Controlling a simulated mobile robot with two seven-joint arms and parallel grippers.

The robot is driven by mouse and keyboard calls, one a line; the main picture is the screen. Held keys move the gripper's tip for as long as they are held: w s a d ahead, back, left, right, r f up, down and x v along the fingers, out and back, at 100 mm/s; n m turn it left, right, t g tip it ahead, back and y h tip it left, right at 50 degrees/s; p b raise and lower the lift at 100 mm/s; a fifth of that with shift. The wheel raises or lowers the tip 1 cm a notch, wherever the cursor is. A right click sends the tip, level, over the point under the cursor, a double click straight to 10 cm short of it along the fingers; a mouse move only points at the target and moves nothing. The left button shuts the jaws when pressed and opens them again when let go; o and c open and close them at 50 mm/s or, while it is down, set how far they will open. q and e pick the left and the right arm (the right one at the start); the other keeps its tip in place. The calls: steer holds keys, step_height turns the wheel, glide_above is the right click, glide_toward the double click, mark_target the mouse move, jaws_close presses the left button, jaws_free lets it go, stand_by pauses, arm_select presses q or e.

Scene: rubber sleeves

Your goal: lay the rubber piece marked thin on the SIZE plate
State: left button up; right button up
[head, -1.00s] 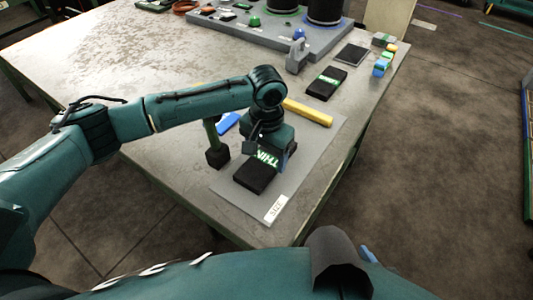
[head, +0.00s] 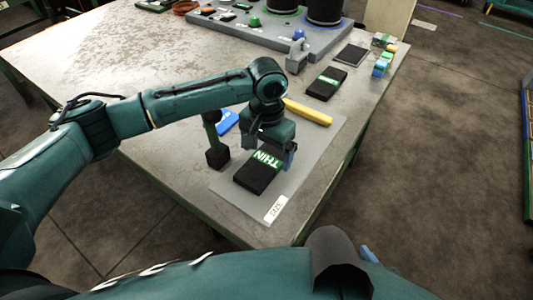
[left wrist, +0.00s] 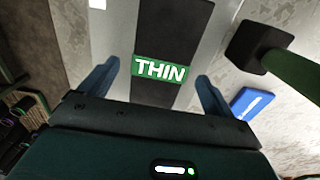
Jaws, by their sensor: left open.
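The black rubber piece with a green THIN label (head: 257,178) lies flat on the grey SIZE plate (head: 232,190), near the plate's white SIZE tag (head: 276,208). My left gripper (head: 270,160) is just above the piece's labelled end. In the left wrist view the THIN piece (left wrist: 160,67) lies between the two spread blue fingers of my left gripper (left wrist: 158,85), with a gap on each side. Bare plate (left wrist: 120,35) shows beside the piece. My right gripper is not in view.
A dark mallet-like tool (head: 217,158) stands left of the plate. A blue item (head: 227,121) and a yellow bar (head: 308,112) lie behind it. Another black piece with a green label (head: 327,84) lies farther back. Small coloured blocks (head: 382,64) sit near the right edge.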

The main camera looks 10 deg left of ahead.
mark_target(267, 159)
arm_select(q)
step_height(267, 159, up, 10)
steer(key=shift+r+p, duration=0.25)
steer(key=shift+p, duration=0.05)
stand_by(0.4)
